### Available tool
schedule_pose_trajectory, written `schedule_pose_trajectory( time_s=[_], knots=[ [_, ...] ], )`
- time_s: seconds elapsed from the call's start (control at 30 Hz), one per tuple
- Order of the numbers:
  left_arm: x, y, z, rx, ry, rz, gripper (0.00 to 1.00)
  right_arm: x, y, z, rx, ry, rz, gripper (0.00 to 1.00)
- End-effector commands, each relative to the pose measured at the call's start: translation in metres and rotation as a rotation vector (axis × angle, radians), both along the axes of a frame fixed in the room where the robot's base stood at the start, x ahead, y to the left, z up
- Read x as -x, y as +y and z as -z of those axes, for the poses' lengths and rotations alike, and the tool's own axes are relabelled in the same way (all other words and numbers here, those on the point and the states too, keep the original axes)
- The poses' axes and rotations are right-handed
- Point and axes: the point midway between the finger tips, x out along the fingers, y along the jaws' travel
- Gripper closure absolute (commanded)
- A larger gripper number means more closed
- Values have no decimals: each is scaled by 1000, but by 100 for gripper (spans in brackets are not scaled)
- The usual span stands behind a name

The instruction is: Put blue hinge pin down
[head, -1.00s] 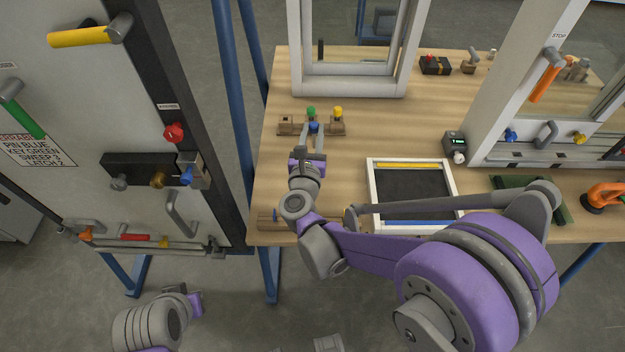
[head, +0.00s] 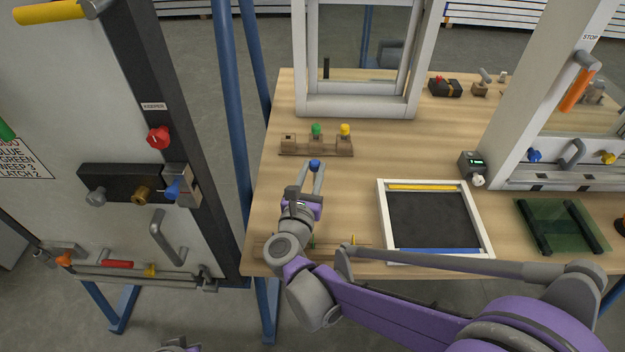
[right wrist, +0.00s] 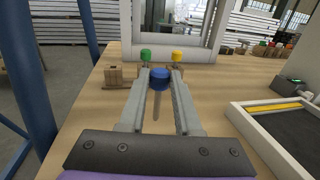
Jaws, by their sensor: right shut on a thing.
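The blue hinge pin (head: 315,164) is between the fingertips of my right gripper (head: 312,178), which is shut on it. In the right wrist view the blue pin (right wrist: 160,78) has a round blue head and a grey shank hanging down between the fingers (right wrist: 160,92). It appears held above the table, just in front of the wooden pin block (head: 316,147). The block holds a green pin (head: 316,130) and a yellow pin (head: 345,130); its left post is bare. Only a small part of my left arm shows at the bottom edge, and its gripper is out of view.
A white-framed tray (head: 384,222) with yellow and blue strips lies to the right. A white window frame (head: 355,106) stands behind the block. A wooden rack (head: 265,248) lies at the table's front edge. The wood between block and tray is clear.

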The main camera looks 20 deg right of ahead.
Motion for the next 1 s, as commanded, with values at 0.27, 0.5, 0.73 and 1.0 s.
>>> schedule_pose_trajectory(
  time_s=[0.27,0.5,0.73,1.0],
  knots=[
    [0,0,9,0,3,0,100,0,0,24,0,0,0,100],
    [0,0,12,0,4,0,100,0,0,27,1,0,0,100],
    [0,0,11,0,4,0,100,0,0,27,0,0,0,38],
    [0,0,10,0,3,0,100,0,0,25,0,0,0,38]
  ],
)
